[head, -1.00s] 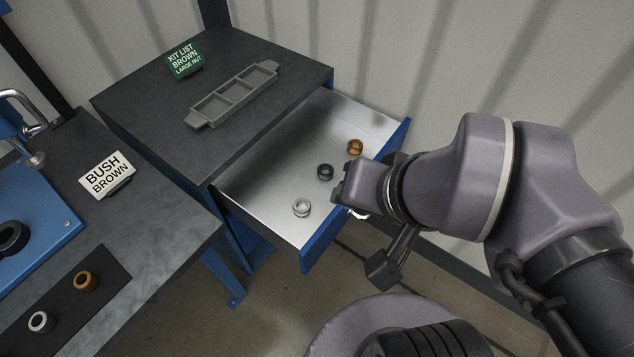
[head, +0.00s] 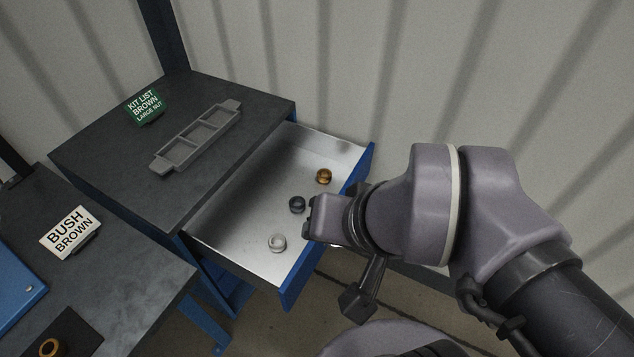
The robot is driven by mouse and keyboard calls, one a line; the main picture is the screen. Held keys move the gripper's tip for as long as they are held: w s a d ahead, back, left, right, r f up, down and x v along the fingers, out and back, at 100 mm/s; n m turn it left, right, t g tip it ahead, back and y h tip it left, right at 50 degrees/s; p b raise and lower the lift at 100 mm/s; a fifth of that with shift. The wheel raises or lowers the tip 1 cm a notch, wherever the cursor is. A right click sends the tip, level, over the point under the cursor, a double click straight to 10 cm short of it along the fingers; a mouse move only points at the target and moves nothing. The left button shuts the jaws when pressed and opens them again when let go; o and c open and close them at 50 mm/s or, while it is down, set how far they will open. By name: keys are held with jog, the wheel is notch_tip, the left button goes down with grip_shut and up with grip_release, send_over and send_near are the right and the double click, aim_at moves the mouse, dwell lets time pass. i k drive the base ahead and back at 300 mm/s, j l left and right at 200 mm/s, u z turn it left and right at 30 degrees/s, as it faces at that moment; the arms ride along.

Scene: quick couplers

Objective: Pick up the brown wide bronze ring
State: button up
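A brown bronze ring (head: 323,177) sits at the far right of the open drawer's light floor, close to its blue front. A second brown ring (head: 51,348) is on the dark mat on the left bench, cut by the bottom picture edge. I cannot tell from their looks which one is called wide. My gripper (head: 309,219) is over the drawer's front part, to the right of a dark ring and nearer me than the drawer's brown ring. It is apart from that brown ring. Its fingers are seen from behind and side, so their opening is unclear.
The drawer (head: 235,220) also holds a dark ring (head: 297,204) and a silver ring (head: 278,242). A grey divided tray (head: 197,138) and a green kit list sign (head: 146,106) are on the cabinet top. A "BUSH BROWN" sign (head: 71,233) stands on the left bench.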

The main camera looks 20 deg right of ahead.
aim_at(323, 172)
jog(key=i+l+u, duration=0.55)
jog(key=l, duration=0.2)
jog(key=i+l+u, duration=0.3)
jog(key=k+l, duration=0.1)
